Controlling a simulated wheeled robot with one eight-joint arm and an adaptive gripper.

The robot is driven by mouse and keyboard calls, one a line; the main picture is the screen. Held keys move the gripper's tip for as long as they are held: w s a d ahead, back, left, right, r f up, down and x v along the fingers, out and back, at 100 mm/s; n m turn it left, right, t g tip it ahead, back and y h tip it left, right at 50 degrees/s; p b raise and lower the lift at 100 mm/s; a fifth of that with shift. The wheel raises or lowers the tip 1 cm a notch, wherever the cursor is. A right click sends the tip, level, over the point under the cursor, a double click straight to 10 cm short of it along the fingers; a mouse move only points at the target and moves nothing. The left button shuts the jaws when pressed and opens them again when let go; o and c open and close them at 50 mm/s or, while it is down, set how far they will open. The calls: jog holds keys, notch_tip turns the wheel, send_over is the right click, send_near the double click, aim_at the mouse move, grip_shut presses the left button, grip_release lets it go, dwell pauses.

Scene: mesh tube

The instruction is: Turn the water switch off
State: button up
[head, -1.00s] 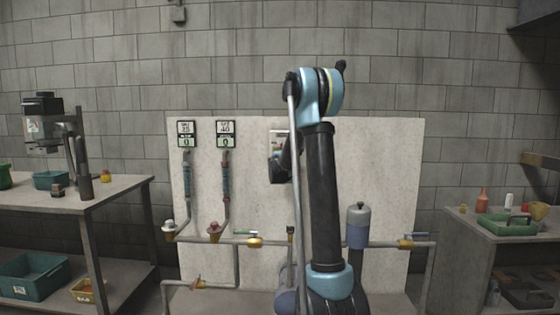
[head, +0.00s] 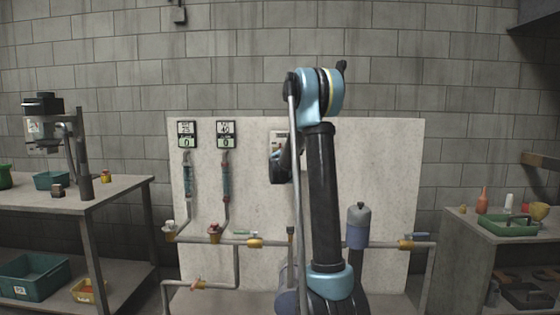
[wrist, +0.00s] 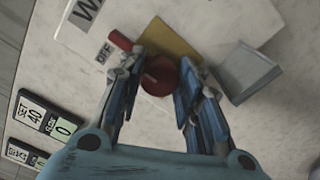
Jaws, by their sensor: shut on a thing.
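The water switch shows in the wrist view as a round red knob (wrist: 158,76) in front of a yellow plate (wrist: 170,42) on the pale board. A small red piece (wrist: 120,40) lies to its upper left, beside an "OFF" label (wrist: 104,52). My gripper (wrist: 160,84) has one finger on each side of the red knob and is shut on it. In the head view my arm covers the knob and most of the gripper. A white sign (head: 277,136) shows partly there, left of my arm.
Two meters (head: 187,134) (head: 226,134) hang on the board's left side. A grey block (wrist: 246,72) stands close to the right finger in the wrist view. Pipes (head: 340,243) with valves cross the board's lower part. Workbenches (head: 100,190) (head: 490,225) flank it.

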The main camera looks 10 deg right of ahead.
jog(key=o, duration=1)
jog(key=shift+d+f, duration=0.1)
jog(key=shift+f, duration=0.05)
jog(key=shift+o, duration=0.2)
jog(key=s+a, duration=0.2)
jog(key=s, duration=0.9)
jog(key=shift+s+a, duration=0.2)
jog(key=shift+s, duration=0.1)
